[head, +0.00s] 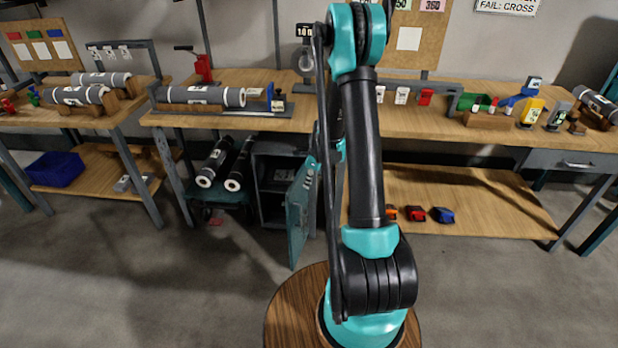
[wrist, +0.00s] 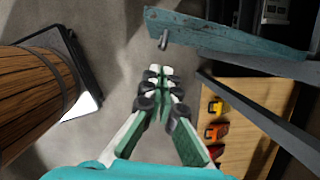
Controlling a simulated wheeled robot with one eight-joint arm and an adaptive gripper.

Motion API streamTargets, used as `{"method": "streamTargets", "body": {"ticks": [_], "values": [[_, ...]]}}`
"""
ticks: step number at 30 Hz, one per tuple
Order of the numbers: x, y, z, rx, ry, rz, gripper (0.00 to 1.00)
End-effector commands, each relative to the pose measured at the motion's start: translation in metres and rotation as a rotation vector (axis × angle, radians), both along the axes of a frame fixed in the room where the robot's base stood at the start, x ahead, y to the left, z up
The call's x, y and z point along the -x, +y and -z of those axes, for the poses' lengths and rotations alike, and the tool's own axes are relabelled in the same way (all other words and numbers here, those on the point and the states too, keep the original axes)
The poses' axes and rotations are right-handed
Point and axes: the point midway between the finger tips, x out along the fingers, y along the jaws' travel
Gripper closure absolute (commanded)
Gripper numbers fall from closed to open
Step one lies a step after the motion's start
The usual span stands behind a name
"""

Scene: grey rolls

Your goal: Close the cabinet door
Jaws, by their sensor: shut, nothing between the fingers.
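The grey cabinet (head: 268,190) stands under the middle workbench with its dark inside showing. Its teal door (head: 298,218) stands open, swung out toward me, and is partly hidden by my arm. In the wrist view the door (wrist: 225,34) shows edge-on across the top, with a small handle (wrist: 164,40) near its left end. The cabinet inside (wrist: 272,14) shows beyond it. My gripper (wrist: 159,73) is shut and empty. In the picture its fingertips lie just below the handle end of the door, with a visible gap. In the head view my arm hides the gripper.
A low wooden shelf (head: 470,205) with small coloured clamps or blocks (head: 414,214) lies right of the cabinet. Grey rolls (head: 215,162) lean left of it. The workbench top (head: 250,125) is above. A grey bench leg (wrist: 255,112) runs near the gripper's right. Floor before the door is clear.

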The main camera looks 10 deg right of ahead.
Motion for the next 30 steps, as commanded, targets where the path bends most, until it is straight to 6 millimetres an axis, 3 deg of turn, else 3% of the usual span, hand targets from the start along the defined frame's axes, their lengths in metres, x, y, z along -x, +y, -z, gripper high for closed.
{"method": "streamTargets", "body": {"ticks": [8, 12, 18, 30], "values": [[-0.006, 0.010, 0.045, 0.000, 0.000, -0.002, 1.00], [-0.016, 0.029, 0.044, 0.000, 0.000, -0.004, 1.00], [-0.024, 0.043, 0.044, 0.000, 0.000, -0.002, 1.00], [-0.025, 0.045, 0.044, 0.000, 0.000, -0.001, 1.00]]}}
